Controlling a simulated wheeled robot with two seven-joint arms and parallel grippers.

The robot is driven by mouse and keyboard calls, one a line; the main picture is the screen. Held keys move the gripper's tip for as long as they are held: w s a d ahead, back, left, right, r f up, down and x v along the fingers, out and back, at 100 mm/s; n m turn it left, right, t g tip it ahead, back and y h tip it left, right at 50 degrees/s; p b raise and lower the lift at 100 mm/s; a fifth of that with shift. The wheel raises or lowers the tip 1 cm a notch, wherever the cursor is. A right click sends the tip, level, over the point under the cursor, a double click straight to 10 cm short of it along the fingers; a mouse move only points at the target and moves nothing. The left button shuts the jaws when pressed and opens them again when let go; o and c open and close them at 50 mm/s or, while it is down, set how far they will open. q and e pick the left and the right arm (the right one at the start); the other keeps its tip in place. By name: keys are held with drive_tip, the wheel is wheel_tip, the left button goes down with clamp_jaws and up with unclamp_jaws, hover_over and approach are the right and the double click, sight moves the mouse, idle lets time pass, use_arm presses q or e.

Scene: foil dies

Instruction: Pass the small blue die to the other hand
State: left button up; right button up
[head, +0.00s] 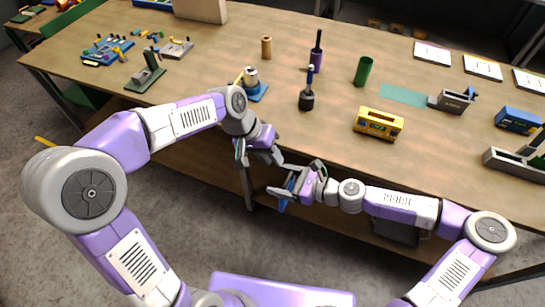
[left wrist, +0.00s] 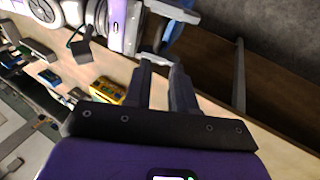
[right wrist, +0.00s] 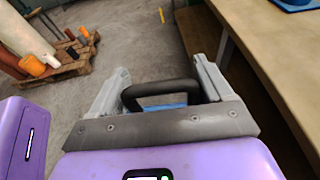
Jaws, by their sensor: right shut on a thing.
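The small blue die (head: 284,204) hangs in my right gripper (head: 292,182) in front of the table's near edge. In the right wrist view, a dark looped handle (right wrist: 160,92) spans between the two fingers of my right gripper (right wrist: 160,85), with a bit of the blue die (right wrist: 165,107) behind it. My left gripper (head: 260,155) is open and empty, just up and left of the right gripper. In the left wrist view, the fingers of my left gripper (left wrist: 163,68) stand apart, and the blue die (left wrist: 174,30) shows beyond their tips.
The table (head: 215,55) lies behind both grippers, its near edge close to them. A yellow block (head: 378,123), a dark-based tool (head: 306,99), a green cylinder (head: 363,71) and a blue-based stand (head: 254,90) are on it. The floor in front is clear.

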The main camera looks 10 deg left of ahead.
sight(289, 178)
use_arm(q)
drive_tip(key=shift+m, duration=0.3)
drive_tip(key=x, duration=1.1)
drive_tip(key=shift+s+d+f, duration=0.3)
drive_tip(key=shift+s+d, duration=0.05)
drive_tip(key=shift+c, duration=0.4)
drive_tip(key=shift+d, duration=0.1)
clamp_jaws()
drive_tip(key=shift+r, duration=0.1)
use_arm(e)
drive_tip(key=o, duration=1.8)
drive_tip(key=shift+d, duration=0.1)
